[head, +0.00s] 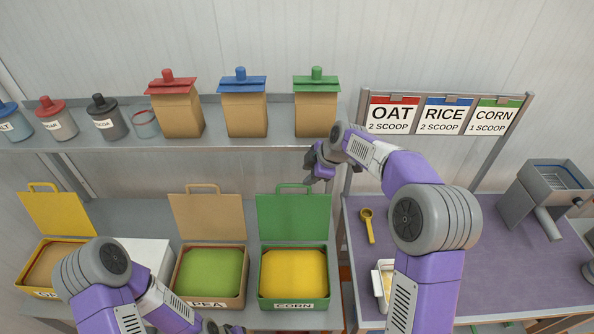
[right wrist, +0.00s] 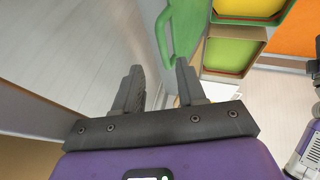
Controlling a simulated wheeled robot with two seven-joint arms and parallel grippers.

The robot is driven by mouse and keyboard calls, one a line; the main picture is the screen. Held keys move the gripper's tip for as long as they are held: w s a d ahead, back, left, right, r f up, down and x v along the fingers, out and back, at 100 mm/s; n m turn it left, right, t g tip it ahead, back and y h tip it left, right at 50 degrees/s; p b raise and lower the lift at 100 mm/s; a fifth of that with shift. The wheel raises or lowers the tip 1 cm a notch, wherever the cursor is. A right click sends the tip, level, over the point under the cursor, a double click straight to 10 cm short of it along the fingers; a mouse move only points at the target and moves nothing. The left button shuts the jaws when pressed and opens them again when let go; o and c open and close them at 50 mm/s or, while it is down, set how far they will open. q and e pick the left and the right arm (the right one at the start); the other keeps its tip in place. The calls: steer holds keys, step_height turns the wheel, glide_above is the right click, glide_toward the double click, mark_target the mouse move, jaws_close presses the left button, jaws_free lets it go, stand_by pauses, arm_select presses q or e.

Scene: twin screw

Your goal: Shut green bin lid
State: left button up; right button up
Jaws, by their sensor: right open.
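The green bin (head: 263,290), labelled CORN and filled with yellow, stands on the lower shelf. Its green lid (head: 293,222) stands open and upright behind it, with a loop handle (head: 293,186) on its top edge. My right gripper (head: 312,172) is at the lid's upper right corner, near the handle; I cannot tell whether it touches. In the right wrist view my gripper (right wrist: 160,88) has its fingers apart with nothing between them, and the green handle (right wrist: 183,28) lies just beyond them. My left gripper (head: 225,328) shows only partly at the bottom edge.
The PEA bin (head: 207,303) with a tan open lid (head: 208,217) stands left of the green bin. A yellow bin (head: 38,260) is further left. The upper shelf (head: 170,146) with canisters runs above. A purple table (head: 505,280) with a yellow scoop (head: 368,225) is right.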

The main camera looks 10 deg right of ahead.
mark_target(298, 185)
steer(key=shift+s+p+x, duration=0.1)
steer(key=shift+p+x, duration=0.2)
steer(key=shift+x, duration=1.4)
steer(key=shift+s+p+x, duration=0.15)
steer(key=shift+p+x, duration=0.1)
steer(key=shift+x, duration=1.4)
steer(key=shift+f, duration=0.1)
jaws_close()
